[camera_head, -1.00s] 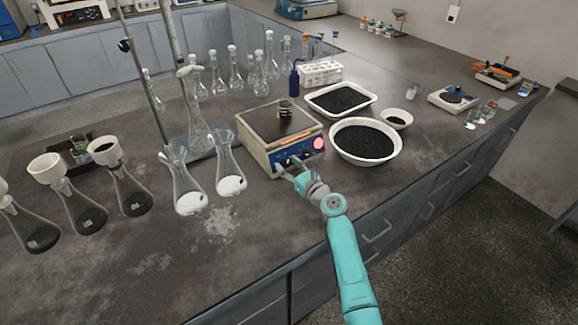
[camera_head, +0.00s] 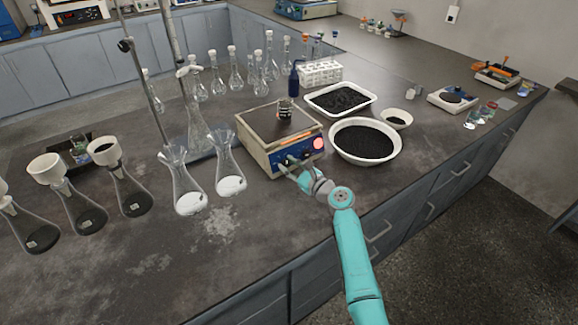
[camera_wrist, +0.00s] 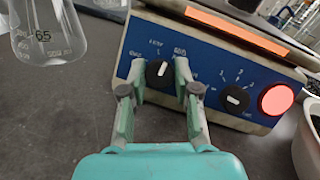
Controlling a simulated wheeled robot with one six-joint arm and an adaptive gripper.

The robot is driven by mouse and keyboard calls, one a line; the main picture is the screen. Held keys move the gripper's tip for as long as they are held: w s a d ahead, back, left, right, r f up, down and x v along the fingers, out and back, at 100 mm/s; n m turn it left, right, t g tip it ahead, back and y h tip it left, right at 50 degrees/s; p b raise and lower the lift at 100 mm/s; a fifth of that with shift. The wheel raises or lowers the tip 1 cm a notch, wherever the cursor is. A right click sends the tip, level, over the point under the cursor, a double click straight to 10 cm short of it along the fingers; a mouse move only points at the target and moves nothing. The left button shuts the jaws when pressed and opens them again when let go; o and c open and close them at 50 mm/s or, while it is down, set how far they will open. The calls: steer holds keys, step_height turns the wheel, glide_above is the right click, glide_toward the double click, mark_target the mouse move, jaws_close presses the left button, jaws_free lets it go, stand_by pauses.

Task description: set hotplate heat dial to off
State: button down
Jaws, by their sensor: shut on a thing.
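The hotplate (camera_head: 258,147) stands near the bench's front edge, with a dark top plate and a blue front panel (camera_wrist: 205,65). In the wrist view the panel has a left black dial (camera_wrist: 159,73) and a right black dial (camera_wrist: 234,98), each with a white pointer mark, and a round red light (camera_wrist: 276,99). The left dial's pointer is near upright, tilted slightly right. Labels are too small to read surely. My gripper (camera_wrist: 157,80) is at the panel, its two fingers shut on the left dial, one on each side. In the head view my gripper (camera_head: 290,168) hides part of the panel.
A small dark-filled beaker (camera_head: 285,108) stands on the hotplate. A white round bowl (camera_head: 364,158) of black granules is close on the right, and a white tray (camera_head: 340,112) behind it. Two flasks with white powder (camera_head: 231,183) stand close on the left.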

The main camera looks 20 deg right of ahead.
steer(key=n+g, duration=0.1)
steer(key=n, duration=0.1)
steer(key=n+g+y, duration=0.1)
steer(key=n, duration=0.2)
steer(key=shift+n+y, duration=0.3)
steer(key=n+g, duration=0.1)
steer(key=n, duration=0.3)
steer(key=shift+w+r, duration=0.1)
steer(key=n+g, duration=0.1)
steer(key=n, duration=0.2)
steer(key=shift+n+g, duration=0.4)
steer(key=n+g+h, duration=0.1)
steer(key=n, duration=0.2)
steer(key=shift+n, duration=0.4)
steer(key=c, duration=0.9)
jaws_free()
steer(key=shift+o, duration=0.2)
steer(key=shift+r, duration=0.1)
